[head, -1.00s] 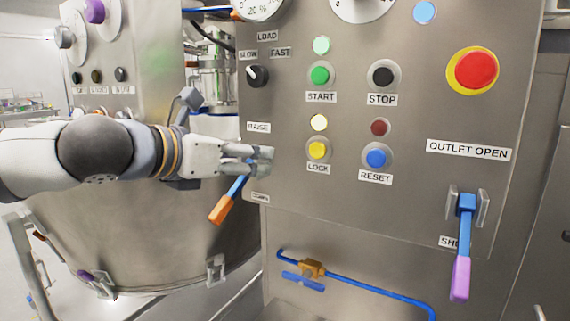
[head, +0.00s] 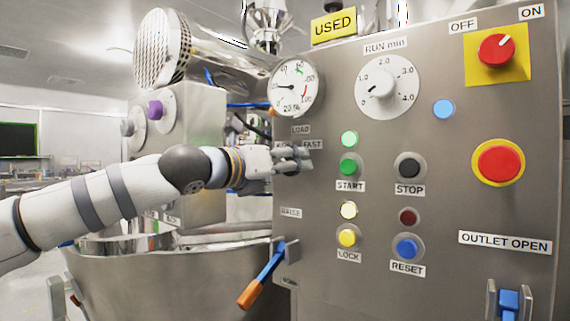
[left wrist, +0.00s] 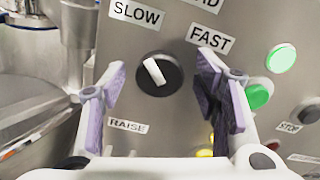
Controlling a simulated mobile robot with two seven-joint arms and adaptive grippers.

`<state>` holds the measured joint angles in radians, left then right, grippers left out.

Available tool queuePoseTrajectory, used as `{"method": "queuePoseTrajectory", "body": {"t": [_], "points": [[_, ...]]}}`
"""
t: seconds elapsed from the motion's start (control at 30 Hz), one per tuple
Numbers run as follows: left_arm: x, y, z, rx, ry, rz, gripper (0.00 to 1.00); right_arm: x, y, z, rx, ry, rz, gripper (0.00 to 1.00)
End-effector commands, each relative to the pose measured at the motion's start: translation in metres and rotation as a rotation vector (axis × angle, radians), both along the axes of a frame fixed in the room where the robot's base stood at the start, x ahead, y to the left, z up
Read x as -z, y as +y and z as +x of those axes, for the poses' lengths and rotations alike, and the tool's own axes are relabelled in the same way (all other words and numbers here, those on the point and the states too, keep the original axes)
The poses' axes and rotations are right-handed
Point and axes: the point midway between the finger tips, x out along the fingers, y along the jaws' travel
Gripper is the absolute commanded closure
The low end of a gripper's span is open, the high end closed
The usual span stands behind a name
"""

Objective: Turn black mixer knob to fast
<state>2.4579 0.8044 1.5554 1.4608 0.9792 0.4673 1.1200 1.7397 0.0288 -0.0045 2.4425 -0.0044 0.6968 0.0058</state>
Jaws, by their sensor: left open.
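The black mixer knob (left wrist: 158,74) shows in the left wrist view on the steel panel, its white pointer leaning up and left towards the SLOW label (left wrist: 137,14). The FAST label (left wrist: 210,39) is up and right of the knob. My left gripper (head: 294,159) is open in front of the panel, with one finger on each side of the knob in the wrist view. Gaps show between the knob and both fingers there. In the head view the gripper and wrist hide the knob and part of the SLOW label. My right gripper is not in view.
Right of the gripper are the green START button (head: 348,167) and black STOP button (head: 410,168). A blue lever with an orange end (head: 262,276) sticks out below. The round gauge (head: 293,87) is above. A steel bowl (head: 170,285) stands left of the panel.

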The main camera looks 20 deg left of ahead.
Motion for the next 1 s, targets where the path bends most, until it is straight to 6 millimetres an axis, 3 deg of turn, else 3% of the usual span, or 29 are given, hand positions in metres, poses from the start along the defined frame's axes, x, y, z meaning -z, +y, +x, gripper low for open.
{"method": "queuePoseTrajectory", "body": {"t": [0.17, 0.3, 0.4, 0.73, 1.0], "points": [[0.001, 0.0, 0.0, -0.001, 0.001, 0.0, 0.44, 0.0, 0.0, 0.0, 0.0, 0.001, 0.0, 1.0], [0.001, 0.0, 0.0, -0.001, 0.001, 0.0, 0.76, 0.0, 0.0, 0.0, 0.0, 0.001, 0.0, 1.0], [0.001, 0.0, 0.0, -0.001, 0.001, 0.0, 0.92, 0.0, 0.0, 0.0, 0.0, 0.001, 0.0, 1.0], [-0.001, 0.0, -0.001, -0.001, -0.014, 0.041, 0.92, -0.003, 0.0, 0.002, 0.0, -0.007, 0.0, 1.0], [-0.004, 0.0, -0.002, -0.001, -0.079, 0.211, 0.92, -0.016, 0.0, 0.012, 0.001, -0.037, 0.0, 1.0]]}}
